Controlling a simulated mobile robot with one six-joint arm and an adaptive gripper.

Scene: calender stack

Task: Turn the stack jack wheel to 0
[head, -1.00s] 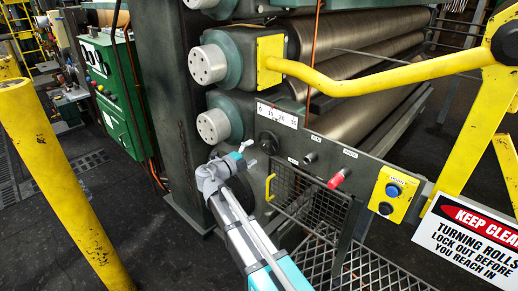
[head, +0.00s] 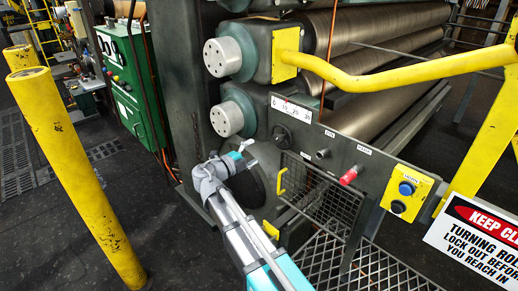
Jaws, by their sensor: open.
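A scale plate (head: 292,107) marked with numbers from 0 and a small red mark sits on the grey machine panel. A black round knob (head: 281,137) is below it. A large dark wheel or disc (head: 262,190) is lower, partly hidden behind my arm. I cannot tell for certain which is the stack jack wheel. The scale's exact reading is too small to tell. My gripper (head: 240,151) is open and appears empty, in front of the upper left of the dark disc and left of the black knob. I cannot tell whether it touches anything.
A red knob (head: 350,174) and a yellow button box (head: 406,191) are to the right. A yellow rail (head: 400,77) crosses above. A mesh guard (head: 315,188) stands below the panel. A yellow post (head: 75,165) is at left, with open floor beside it.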

